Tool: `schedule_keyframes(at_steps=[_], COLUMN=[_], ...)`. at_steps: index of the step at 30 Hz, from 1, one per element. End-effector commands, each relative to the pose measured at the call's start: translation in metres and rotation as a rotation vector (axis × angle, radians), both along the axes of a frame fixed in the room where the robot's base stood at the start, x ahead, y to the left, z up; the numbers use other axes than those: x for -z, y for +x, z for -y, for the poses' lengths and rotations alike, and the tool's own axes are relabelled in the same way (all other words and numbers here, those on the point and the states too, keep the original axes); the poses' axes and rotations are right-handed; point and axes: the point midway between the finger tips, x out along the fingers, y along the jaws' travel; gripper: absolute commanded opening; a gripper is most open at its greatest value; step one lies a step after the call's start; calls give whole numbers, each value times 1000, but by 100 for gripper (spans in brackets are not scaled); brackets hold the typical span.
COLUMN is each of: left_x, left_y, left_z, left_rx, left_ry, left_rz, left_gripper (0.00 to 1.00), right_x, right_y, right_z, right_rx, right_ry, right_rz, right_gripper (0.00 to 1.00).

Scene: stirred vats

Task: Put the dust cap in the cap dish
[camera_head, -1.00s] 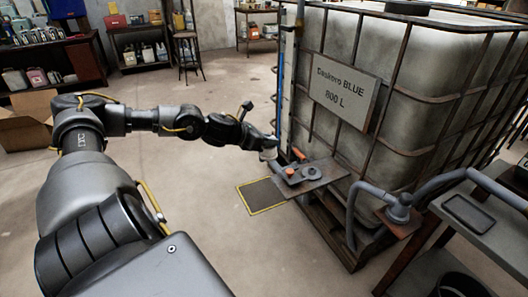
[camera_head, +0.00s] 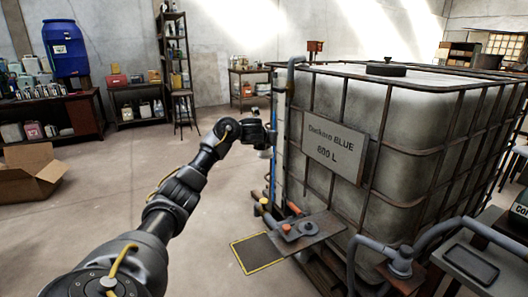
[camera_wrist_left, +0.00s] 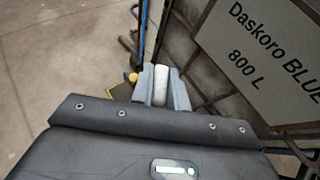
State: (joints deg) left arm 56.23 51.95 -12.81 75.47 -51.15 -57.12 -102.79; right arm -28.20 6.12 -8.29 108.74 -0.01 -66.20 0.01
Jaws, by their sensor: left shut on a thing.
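My left gripper (camera_head: 266,151) is raised beside the front left corner of the caged tank, above the small shelf plate. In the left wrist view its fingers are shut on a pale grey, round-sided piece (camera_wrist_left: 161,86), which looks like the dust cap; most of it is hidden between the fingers. Below the gripper, a grey pipe stub (camera_head: 268,216) with a yellow end stands at the plate's left edge. A dark round dish-like piece (camera_head: 308,228), possibly the cap dish, sits on the plate, apart from the gripper. My right gripper is not in view.
The tank (camera_head: 400,130) labelled Daskoro BLUE 800 L fills the right. The shelf plate (camera_head: 322,226) also carries an orange knob (camera_head: 286,229). A yellow-edged floor mat (camera_head: 257,254) lies beneath. A dark tray (camera_head: 470,264) rests at the lower right.

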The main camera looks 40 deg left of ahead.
Motion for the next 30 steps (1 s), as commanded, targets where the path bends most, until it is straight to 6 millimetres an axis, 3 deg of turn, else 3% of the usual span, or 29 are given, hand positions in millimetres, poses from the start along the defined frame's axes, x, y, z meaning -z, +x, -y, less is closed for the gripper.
schedule_keyframes(at_steps=[10,20,26,30], left_x=[46,121,158,176], left_y=[0,-47,-82,-99], left_z=[-29,-47,-37,-2], left_rx=[-252,-492,-567,-538], left_ry=[2,6,8,7], left_rz=[-7,-9,-7,-4], left_gripper=[0,0,0,0], right_x=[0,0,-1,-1], right_y=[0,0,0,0], right_z=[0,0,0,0], right_rx=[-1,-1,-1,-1], right_ry=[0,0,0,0], right_rz=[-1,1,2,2], right_gripper=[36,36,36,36])
